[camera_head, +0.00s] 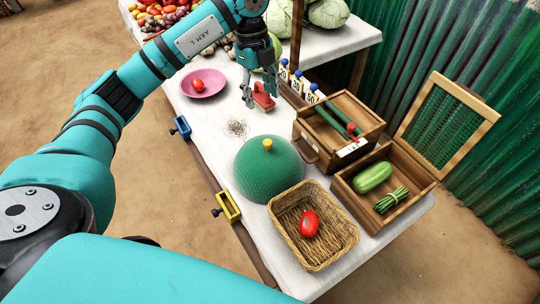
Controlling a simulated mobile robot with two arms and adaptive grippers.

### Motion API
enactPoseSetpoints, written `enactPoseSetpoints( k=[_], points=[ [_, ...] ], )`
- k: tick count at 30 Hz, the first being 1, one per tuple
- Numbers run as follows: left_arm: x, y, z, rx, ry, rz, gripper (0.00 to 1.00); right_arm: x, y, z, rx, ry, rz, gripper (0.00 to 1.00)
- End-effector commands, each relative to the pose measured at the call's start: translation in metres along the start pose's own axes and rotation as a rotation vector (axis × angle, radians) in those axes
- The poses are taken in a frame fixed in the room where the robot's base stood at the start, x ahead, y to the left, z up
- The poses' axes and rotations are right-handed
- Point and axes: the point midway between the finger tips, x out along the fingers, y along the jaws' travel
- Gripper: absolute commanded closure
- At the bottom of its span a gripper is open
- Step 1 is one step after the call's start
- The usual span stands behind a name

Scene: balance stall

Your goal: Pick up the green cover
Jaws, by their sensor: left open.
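The green cover (262,172) is a round mesh dome with a yellow knob (268,145) on top. It sits on the white table near the middle of the view, behind the wicker basket. I cannot see what is under it. My left gripper (247,100) is open, pointing down, beyond the cover and apart from it. Its fingers are beside a small red object (263,97); I cannot tell whether they touch it. My right gripper is not in view.
The wicker basket (335,236) holds a red tomato-like item (309,224). Wooden boxes stand to the right, one with a green vegetable (373,177) and a green bundle (391,200). A pink plate (211,90) holds a tomato (198,85). Yellow (228,206) and blue (180,127) clamps grip the left edge.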

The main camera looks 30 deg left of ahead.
Motion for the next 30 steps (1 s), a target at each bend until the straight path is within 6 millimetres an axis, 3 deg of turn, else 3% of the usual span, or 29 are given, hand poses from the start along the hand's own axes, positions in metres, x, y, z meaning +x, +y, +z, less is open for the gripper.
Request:
enactPoseSetpoints(
  k=[15, 25, 30],
  points=[
    [0.100, 0.003, 0.000, -0.003, -0.002, 0.010, 0.47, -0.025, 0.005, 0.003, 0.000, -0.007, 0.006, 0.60],
    [0.127, 0.001, -0.001, -0.002, -0.001, 0.009, 0.47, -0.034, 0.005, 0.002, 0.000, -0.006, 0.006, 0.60],
    [0.154, 0.000, -0.003, -0.003, -0.001, 0.008, 0.47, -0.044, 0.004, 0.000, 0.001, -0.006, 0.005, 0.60]
  ],
)
